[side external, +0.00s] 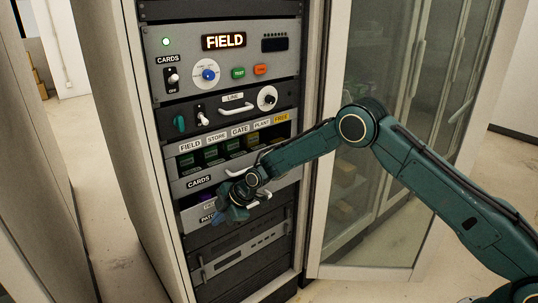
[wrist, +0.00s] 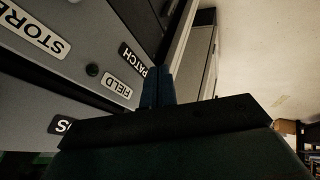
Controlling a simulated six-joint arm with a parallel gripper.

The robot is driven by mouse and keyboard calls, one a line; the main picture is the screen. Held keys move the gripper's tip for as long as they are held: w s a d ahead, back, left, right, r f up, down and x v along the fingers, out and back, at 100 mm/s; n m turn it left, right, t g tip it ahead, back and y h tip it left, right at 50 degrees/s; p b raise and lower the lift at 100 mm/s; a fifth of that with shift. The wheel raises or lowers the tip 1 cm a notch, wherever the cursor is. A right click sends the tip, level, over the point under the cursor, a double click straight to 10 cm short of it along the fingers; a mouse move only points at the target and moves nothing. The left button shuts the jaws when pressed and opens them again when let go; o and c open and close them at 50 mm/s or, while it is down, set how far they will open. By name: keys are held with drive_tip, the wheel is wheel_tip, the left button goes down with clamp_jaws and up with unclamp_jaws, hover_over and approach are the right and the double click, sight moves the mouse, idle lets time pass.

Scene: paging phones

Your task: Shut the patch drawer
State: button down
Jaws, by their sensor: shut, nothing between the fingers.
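The patch drawer (side external: 207,218) is the grey unit low in the rack, below the cards drawer (side external: 199,182). In the wrist view the PATCH label (wrist: 132,58) is just left of my fingers (wrist: 158,86), which are together and empty. A grey panel there carries a FIELD label (wrist: 117,87), a STORE label (wrist: 36,31) and a dark round socket. Contact cannot be told.
Above are the phone cards under FIELD, STORE, GATE and PLANT labels, the line panel (side external: 235,108) and the lit FIELD display (side external: 223,41). A glass cabinet door (side external: 350,220) stands open at the right.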

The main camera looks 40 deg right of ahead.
drive_tip(key=shift+w, duration=1.2)
drive_tip(key=shift+w, duration=0.15)
drive_tip(key=shift+w, duration=1.15)
drive_tip(key=shift+s, duration=0.2)
approach(209, 211)
drive_tip(key=s, duration=0.4)
drive_tip(key=shift+d+r, duration=0.3)
drive_tip(key=shift+r, duration=0.05)
